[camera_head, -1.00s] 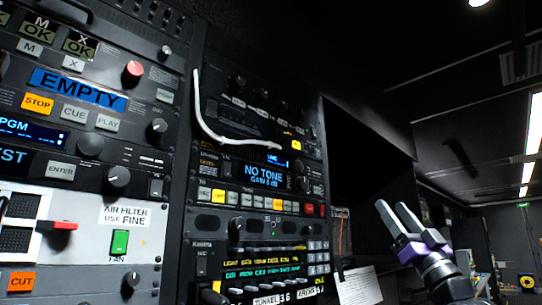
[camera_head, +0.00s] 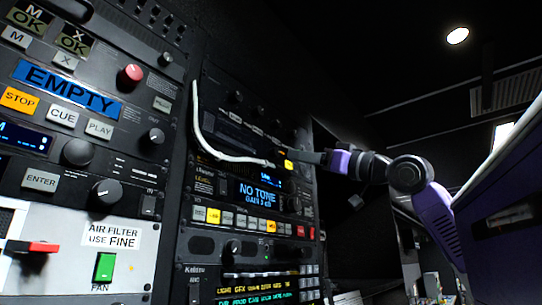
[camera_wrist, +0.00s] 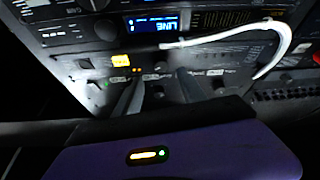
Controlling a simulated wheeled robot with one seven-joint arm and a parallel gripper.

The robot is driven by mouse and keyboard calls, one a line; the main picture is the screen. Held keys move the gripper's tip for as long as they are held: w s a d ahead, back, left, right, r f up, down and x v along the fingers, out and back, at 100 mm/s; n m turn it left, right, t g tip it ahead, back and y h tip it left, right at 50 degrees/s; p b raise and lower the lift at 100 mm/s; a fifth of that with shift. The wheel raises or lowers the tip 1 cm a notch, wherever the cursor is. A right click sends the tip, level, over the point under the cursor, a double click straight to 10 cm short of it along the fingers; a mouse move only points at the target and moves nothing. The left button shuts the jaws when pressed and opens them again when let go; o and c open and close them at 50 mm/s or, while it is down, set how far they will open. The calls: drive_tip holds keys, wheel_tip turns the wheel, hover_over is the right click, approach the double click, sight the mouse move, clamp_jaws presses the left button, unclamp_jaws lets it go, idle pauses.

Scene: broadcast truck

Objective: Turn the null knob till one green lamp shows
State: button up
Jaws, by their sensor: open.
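My gripper (camera_wrist: 158,98) is open, with its two dark fingers pointing at a black rack panel (camera_wrist: 85,65) in the wrist view. In the head view, my gripper (camera_head: 298,156) reaches the right edge of the same panel, near a lit yellow button (camera_head: 288,164). A dark shape between the fingers may be a knob, but it is too dim to tell. I cannot read which knob is the null knob.
A white cable (camera_head: 205,140) loops across the panel, close to my gripper. Below is a display (camera_head: 258,194) reading NO TONE. Another rack with an EMPTY display (camera_head: 68,88) stands at left. A pale-edged dark surface (camera_head: 500,200) is at right.

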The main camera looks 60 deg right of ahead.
sight(278, 153)
drive_tip(key=p+x, duration=0.2)
drive_tip(key=x, duration=0.5)
drive_tip(key=shift+w+r+p, duration=0.15)
drive_tip(key=shift+w+p, duration=0.2)
drive_tip(key=shift+p, duration=0.05)
clamp_jaws()
